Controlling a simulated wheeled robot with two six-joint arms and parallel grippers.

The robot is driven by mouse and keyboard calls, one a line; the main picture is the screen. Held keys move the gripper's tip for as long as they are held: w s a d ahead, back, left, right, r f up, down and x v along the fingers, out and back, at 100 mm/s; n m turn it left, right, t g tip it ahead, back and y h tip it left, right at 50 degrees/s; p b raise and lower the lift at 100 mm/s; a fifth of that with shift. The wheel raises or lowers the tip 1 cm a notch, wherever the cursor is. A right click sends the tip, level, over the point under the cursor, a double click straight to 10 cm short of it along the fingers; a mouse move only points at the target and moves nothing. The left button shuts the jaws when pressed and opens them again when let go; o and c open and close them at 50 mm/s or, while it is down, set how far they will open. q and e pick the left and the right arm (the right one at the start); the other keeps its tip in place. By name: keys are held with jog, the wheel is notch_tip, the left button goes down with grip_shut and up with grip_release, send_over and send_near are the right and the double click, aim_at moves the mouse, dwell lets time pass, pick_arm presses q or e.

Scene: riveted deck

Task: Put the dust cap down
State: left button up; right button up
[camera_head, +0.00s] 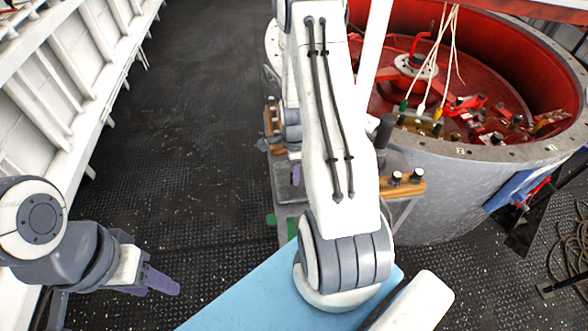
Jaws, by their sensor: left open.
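I cannot make out the dust cap for certain; it may be hidden behind my raised arm in the middle. My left gripper (160,283) is at the lower left, over the dark deck, with purple fingers. It is open, and I see nothing between its fingers. My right gripper (295,173) shows only as a small purple piece beside the white arm link, over a grey stand (289,208). The link hides most of it, so its fingers and anything in them cannot be seen.
A wooden block (408,187) with dark knobs sits right of my arm. Behind it stands a large round grey housing (440,200) with a red inside and hanging cables (440,60). A white ribbed wall (60,90) runs along the left. The deck (190,120) between is clear.

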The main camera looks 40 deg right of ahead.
jog(key=shift+r, duration=0.5)
notch_tip(320, 180, up, 11)
jog(key=b, duration=0.2)
jog(key=a+r+n, duration=0.4)
jog(key=a+n, duration=0.4)
jog(key=a, duration=0.4)
jog(key=s+a+r+n, duration=0.3)
jog(key=s+a+n, duration=0.5)
jog(key=n, duration=0.4)
jog(key=s+a+r+n+y, duration=0.1)
jog(key=s+a+r+n, duration=0.2)
jog(key=s+a+n, duration=0.5)
jog(key=a+n, duration=0.3)
jog(key=shift+s+n, duration=0.25)
jog(key=shift+n, duration=0.15)
jog(key=shift+a, duration=0.1)
